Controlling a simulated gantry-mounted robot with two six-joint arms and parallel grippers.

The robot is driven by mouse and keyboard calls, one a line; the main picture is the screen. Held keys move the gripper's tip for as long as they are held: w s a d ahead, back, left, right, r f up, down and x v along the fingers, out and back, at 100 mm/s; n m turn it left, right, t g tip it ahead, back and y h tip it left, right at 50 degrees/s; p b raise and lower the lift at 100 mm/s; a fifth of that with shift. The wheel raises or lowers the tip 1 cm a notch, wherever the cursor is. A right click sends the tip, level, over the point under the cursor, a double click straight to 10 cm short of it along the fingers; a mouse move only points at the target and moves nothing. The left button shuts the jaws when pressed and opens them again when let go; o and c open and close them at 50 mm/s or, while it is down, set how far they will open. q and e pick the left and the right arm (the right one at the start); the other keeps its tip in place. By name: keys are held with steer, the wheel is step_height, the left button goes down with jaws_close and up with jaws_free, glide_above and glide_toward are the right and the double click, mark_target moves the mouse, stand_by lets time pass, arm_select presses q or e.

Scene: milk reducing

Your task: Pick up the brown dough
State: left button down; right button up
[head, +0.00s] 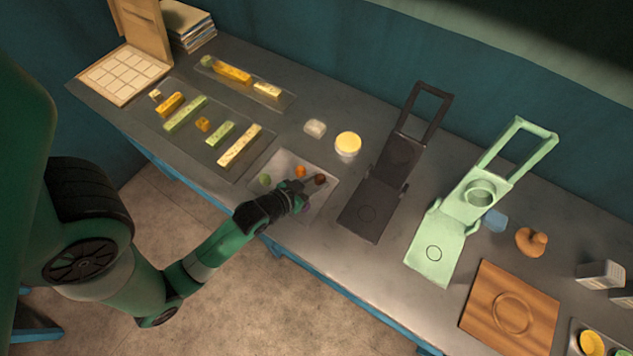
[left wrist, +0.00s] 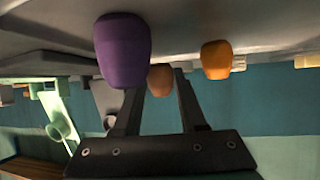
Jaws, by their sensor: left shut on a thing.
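The brown dough (left wrist: 160,80) is a small rounded lump in the left wrist view, between the fingertips of my left gripper (left wrist: 157,88). The gripper is shut on it. In the head view my left gripper (head: 297,188) is low over the pale tray (head: 318,205), and it hides the brown dough there. I cannot tell whether the dough touches the tray. A dark purple dough (left wrist: 123,50) stands close beside the left finger in the wrist view; it looks dark in the head view (head: 320,179). My right gripper is not in view.
An orange dough (head: 300,171) and a green dough (head: 265,180) lie on the tray near my gripper. A dark press (head: 368,212) and a light green press (head: 437,245) stand to the right. A yellow-topped jar (head: 348,144) is behind. Bare tabletop (head: 320,250) lies in front.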

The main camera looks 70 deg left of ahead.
arm_select(q)
steer(key=w+d+r+p, duration=0.3)
steer(key=d+r+p, duration=0.8)
steer(key=p, duration=0.5)
steer(key=d, duration=0.2)
steer(key=shift+w+d+r, duration=0.25)
steer(key=shift+w+d, duration=0.05)
steer(key=shift+f, duration=0.1)
